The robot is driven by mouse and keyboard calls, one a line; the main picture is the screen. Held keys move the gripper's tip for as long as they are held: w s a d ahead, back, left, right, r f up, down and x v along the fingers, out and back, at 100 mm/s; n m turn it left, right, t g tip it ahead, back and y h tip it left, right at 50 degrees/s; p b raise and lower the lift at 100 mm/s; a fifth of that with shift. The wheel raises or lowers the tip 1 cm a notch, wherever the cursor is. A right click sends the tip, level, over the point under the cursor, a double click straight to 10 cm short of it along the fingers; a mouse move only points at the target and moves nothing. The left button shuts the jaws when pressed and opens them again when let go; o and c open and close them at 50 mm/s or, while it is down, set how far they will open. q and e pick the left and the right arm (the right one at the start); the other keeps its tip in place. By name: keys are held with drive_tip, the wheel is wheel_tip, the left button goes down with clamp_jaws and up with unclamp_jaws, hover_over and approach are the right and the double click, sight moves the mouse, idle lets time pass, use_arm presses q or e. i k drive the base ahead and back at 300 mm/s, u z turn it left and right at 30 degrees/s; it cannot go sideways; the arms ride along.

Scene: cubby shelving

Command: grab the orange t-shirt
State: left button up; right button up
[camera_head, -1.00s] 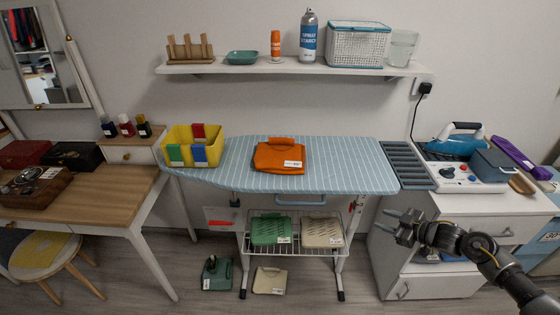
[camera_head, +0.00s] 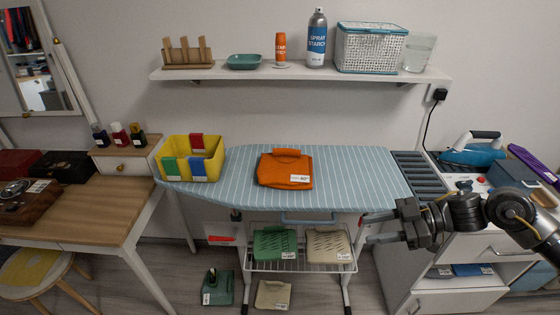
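The orange t-shirt (camera_head: 284,170) lies folded on the blue striped ironing board (camera_head: 345,172), near its middle, with a white tag at its lower right corner. My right gripper (camera_head: 364,229) comes in from the right, in front of the board's right end and below the shirt's level in the picture. Its two fingers point left and are spread apart with nothing between them. It is well clear of the shirt. My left gripper is not in view.
A yellow bin (camera_head: 191,160) stands on the board's left end. A wire rack (camera_head: 298,262) below holds green and beige folded clothes. The iron (camera_head: 473,150) and white cabinet (camera_head: 445,301) are at right. A wall shelf (camera_head: 300,73) hangs above.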

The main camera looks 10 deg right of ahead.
sight(286, 169)
drive_tip(key=i, duration=1.2)
